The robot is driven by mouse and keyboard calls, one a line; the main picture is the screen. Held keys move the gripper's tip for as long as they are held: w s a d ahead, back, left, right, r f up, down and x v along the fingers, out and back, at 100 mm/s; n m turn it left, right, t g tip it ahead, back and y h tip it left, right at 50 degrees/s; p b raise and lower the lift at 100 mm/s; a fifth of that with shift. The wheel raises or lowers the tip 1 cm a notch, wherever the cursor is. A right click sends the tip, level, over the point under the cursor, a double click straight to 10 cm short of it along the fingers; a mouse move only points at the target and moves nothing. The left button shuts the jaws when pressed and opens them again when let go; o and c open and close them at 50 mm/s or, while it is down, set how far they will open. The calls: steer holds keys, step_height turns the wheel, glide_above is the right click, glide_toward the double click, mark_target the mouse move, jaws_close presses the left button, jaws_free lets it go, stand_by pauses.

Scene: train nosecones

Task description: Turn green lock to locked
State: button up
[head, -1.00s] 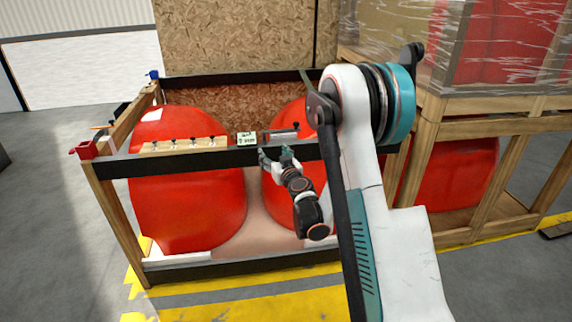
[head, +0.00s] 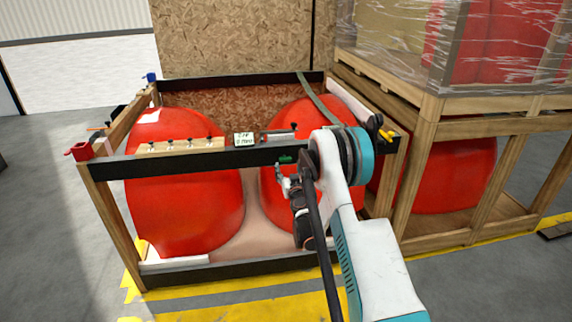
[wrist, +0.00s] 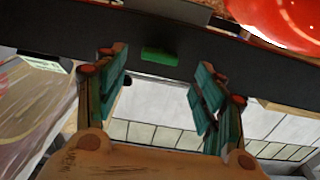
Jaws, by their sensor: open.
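The green lock (head: 286,158) is a small green piece on the front face of the black front rail (head: 215,157) of the crate. In the wrist view the green lock (wrist: 159,57) shows as a flat block, long side roughly along the rail. My gripper (head: 281,173) is just below and in front of it. In the wrist view my gripper (wrist: 162,75) is open, with one teal finger on each side of the lock and gaps to both. Nothing is between the fingers. I cannot tell a locked or unlocked mark on the lock.
Two red nosecones (head: 185,190) sit in the crate behind the rail. A wooden strip with several knobs (head: 180,145) and a small sign (head: 244,139) are on the rail. Red (head: 80,151), blue (head: 151,77) and yellow (head: 386,135) pieces mark the corners. The left floor is clear.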

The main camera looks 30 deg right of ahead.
mark_target(286, 161)
steer(key=b+x, duration=0.1)
steer(key=x, duration=0.5)
steer(key=shift+w, duration=0.15)
steer(key=c, duration=1.1)
